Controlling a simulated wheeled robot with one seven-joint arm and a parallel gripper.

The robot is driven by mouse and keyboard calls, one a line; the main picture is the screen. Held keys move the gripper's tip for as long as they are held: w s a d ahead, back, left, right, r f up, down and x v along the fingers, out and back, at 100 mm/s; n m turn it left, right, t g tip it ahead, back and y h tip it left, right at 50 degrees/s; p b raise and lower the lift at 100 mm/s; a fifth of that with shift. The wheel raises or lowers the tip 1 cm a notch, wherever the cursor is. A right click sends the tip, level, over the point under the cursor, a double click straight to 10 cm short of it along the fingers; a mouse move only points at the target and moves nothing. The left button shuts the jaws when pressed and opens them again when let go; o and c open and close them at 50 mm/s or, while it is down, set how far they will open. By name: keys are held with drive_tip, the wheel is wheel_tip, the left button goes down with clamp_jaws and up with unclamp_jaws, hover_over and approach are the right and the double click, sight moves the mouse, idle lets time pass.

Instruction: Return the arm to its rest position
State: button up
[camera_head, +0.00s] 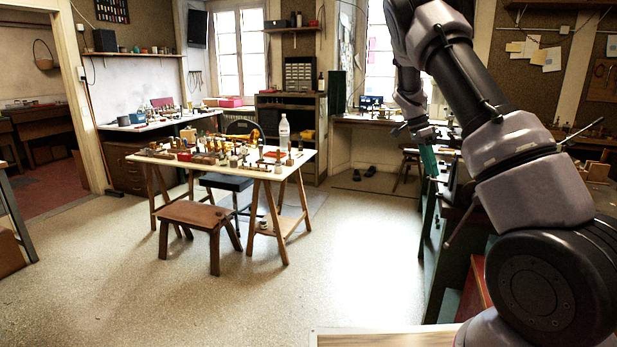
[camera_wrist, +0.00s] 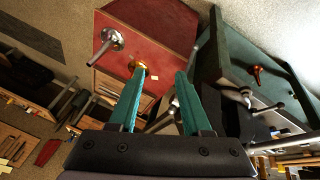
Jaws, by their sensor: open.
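My gripper (camera_wrist: 158,100) shows in the wrist view with two teal fingers spread apart and nothing between them. In the head view, my gripper (camera_head: 428,160) hangs at the right, below my raised and bent arm, close to the dark green workbench (camera_head: 436,250). Beyond the fingers in the wrist view are a red surface (camera_wrist: 165,35) with a metal post and an orange-brown round piece on it, and a dark green panel (camera_wrist: 240,60). How far these are from the fingertips I cannot tell.
A white trestle table (camera_head: 275,168) crowded with small tools and a clear bottle (camera_head: 284,135) stands mid-room. A wooden bench (camera_head: 195,214) is before it. A pale wooden surface (camera_head: 385,340) edges the front. The floor (camera_head: 340,260) between table and workbench is clear.

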drive_tip(key=s+a+r+n+t+y, duration=0.3)
drive_tip(key=s+a+r+n, duration=0.1)
drive_tip(key=s+r, duration=0.5)
drive_tip(key=s+a+r+n+t+y, duration=0.2)
drive_tip(key=s+a+r+n, duration=0.1)
drive_tip(key=s+r, duration=0.6)
drive_tip(key=s+a+r+n+t, duration=0.1)
drive_tip(key=s+a+n+t, duration=0.1)
drive_tip(key=s, duration=0.6)
drive_tip(key=s+a+r+n+t, duration=0.1)
drive_tip(key=s+a+n, duration=0.3)
drive_tip(key=s, duration=0.4)
drive_tip(key=shift+r+t+y, duration=0.4)
drive_tip(key=shift+t, duration=0.5)
